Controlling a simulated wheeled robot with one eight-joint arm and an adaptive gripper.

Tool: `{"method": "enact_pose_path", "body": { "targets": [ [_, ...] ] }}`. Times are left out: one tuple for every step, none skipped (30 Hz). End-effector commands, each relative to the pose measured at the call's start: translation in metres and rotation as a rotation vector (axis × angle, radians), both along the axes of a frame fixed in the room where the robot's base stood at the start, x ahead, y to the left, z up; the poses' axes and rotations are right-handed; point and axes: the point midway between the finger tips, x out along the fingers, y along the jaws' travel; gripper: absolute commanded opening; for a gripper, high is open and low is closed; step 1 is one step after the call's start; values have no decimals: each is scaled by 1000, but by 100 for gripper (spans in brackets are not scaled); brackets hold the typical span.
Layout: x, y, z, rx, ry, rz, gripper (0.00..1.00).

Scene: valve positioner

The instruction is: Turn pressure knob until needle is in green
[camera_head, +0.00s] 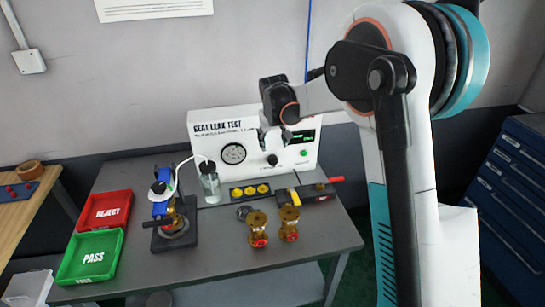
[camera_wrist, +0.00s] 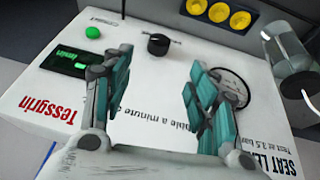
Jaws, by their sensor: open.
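The white seat leak test box (camera_head: 210,125) stands at the back of the grey table. Its front has a round pressure gauge (camera_head: 234,153) at the left and a black pressure knob (camera_head: 272,160) near the middle. In the wrist view the knob (camera_wrist: 158,44) shows beyond and between my fingertips, apart from them. My gripper (camera_head: 272,140) is open and empty in front of the box, above the knob. It also shows in the wrist view (camera_wrist: 158,72), where the right-hand finger covers part of the gauge (camera_wrist: 236,84). The needle and any green band are too small or hidden to read.
A green display (camera_head: 303,137) and green button (camera_head: 303,153) sit right of the knob. A glass jar (camera_head: 210,185), yellow cups (camera_head: 250,190) and brass valves (camera_head: 258,228) stand in front of the box. Red (camera_head: 78,213) and green (camera_head: 64,270) trays lie left.

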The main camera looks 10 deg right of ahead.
Motion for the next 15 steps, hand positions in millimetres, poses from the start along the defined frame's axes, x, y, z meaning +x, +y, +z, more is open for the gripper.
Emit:
{"method": "enact_pose_path", "body": {
  "targets": [
    [2, 0, -3, 0, 1, 0, 54],
    [3, 0, -5, -1, 1, 0, 54],
    [4, 0, -8, -1, 1, 0, 54],
    [5, -1, -11, -1, 1, 0, 54],
    [6, -1, -15, -1, 1, 0, 54],
    [8, -2, -20, -1, 1, 0, 54],
    [10, -2, -25, -1, 1, 0, 54],
    [12, -2, -30, -1, 1, 0, 54],
    [15, -3, -37, -1, 1, -1, 54],
    [18, -4, -43, -1, 1, -1, 54],
    [20, -4, -48, -1, 1, -1, 54],
    [23, -5, -56, -1, 1, -1, 54],
    [25, -5, -62, -1, 1, -1, 54],
    [27, -6, -67, -1, 1, -1, 54],
    [30, -7, -74, -1, 1, -1, 54]
  ]
}}
